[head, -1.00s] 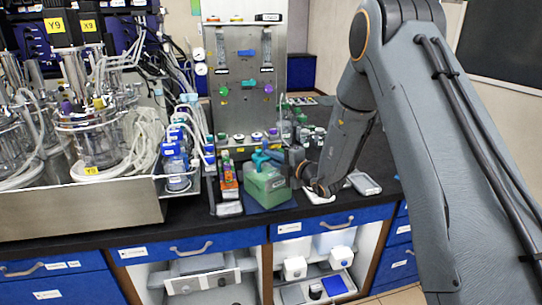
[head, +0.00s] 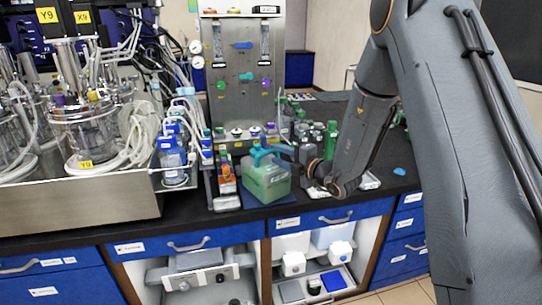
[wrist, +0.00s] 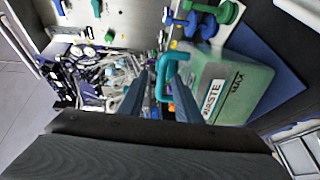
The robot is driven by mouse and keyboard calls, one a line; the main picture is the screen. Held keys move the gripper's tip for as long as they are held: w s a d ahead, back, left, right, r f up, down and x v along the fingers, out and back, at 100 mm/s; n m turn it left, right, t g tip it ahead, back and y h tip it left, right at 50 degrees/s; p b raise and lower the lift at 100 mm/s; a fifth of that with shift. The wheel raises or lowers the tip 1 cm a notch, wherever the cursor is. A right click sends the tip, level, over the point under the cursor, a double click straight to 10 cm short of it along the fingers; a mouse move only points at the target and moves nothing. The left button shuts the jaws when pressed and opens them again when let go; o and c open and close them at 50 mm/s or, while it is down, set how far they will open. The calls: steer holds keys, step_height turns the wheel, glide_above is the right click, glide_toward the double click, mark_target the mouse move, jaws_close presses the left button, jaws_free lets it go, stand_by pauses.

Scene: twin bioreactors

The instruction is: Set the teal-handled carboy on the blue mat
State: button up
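The green carboy (head: 268,182) with the teal handle (head: 262,152) stands upright at the bench's front. The blue mat (head: 284,196) shows at its right and front edge, and the carboy appears to rest on it. In the wrist view the carboy (wrist: 232,88) shows a WASTE label, with the mat (wrist: 272,62) beside and under it. My gripper (head: 286,150) reaches in from the right at handle height. In the wrist view its two fingers (wrist: 161,85) are spread, with the teal handle (wrist: 172,58) between and just beyond their tips. Contact with the handle cannot be told.
Small bottles and a rack (head: 226,180) stand close left of the carboy. The bioreactor tray (head: 90,205) is further left. A steel panel (head: 243,95) rises behind. Grey and green bottles (head: 325,138) stand behind my wrist.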

steer(key=f+b+v, duration=0.1)
steer(key=b+v, duration=0.1)
steer(key=v, duration=0.5)
steer(key=s+a+f+n+g, duration=0.25)
steer(key=s+n+g, duration=0.35)
steer(key=s+n, duration=0.5)
steer(key=s+a+f+n+g, duration=0.2)
steer(key=s+a+n+g, duration=0.3)
steer(key=s+n, duration=0.6)
steer(key=s+d+f+n+h, duration=0.1)
steer(key=s+d+n+h, duration=0.3)
steer(key=d+n, duration=0.4)
steer(key=s+d+f+n+g+h, duration=0.1)
steer(key=s+d+n+h, duration=0.3)
steer(key=n, duration=1.3)
steer(key=d+h, duration=0.1)
steer(key=d, duration=0.3)
steer(key=shift+d+h, duration=0.35)
steer(key=shift+h, duration=0.05)
